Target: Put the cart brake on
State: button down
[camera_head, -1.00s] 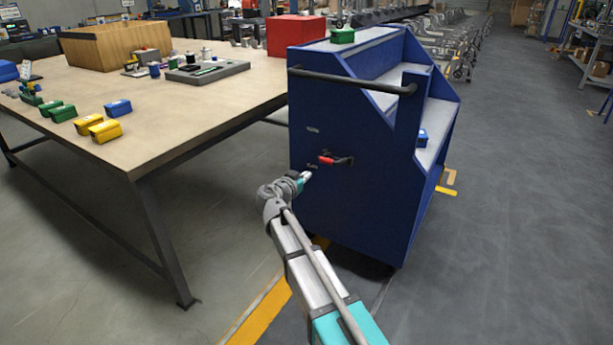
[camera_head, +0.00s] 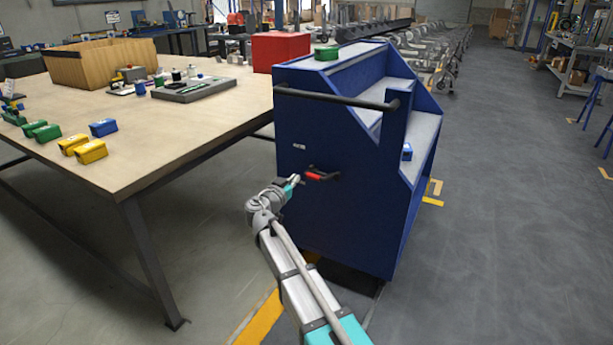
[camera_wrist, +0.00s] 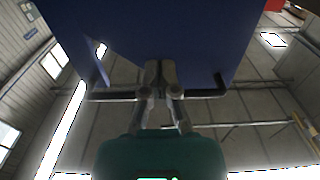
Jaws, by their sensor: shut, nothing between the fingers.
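The blue cart (camera_head: 340,215) stands to the right of the workbench. Its brake lever (camera_head: 315,176), with a red grip and black arm, sits on the cart's near panel, the red end pointing left. My gripper (camera_head: 293,182) is shut and empty, just left of the red grip and nearly level with it. I cannot tell whether they touch. In the wrist view my gripper's fingers (camera_wrist: 160,72) are together against the blue panel (camera_wrist: 150,28). A dark bar (camera_wrist: 108,96) crosses behind them. The red grip does not show there.
A wooden workbench (camera_head: 190,125) on the left holds small coloured boxes, a tray and a wooden crate. The cart's black push handle (camera_head: 330,98) runs above the lever. A green box (camera_head: 326,53) sits on the cart's top.

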aim_at(313, 175)
jog(key=shift+w+d+f+b, duration=0.65)
jog(key=shift+w+d, duration=0.1)
jog(key=shift+w, duration=0.9)
jog(key=shift+w+d+f+b, duration=0.6)
jog(key=shift+w+d, duration=0.2)
jog(key=shift+w, duration=0.9)
jog(key=shift+w+d+f+b, duration=0.65)
jog(key=shift+w+d, duration=0.1)
jog(key=shift+w, duration=0.9)
jog(key=shift+s+a+f+b, duration=0.15)
jog(key=shift+s+f+b, duration=0.15)
jog(key=shift+f+b, duration=0.45)
notch_tip(313, 175, down, 8)
jog(key=b, duration=0.8)
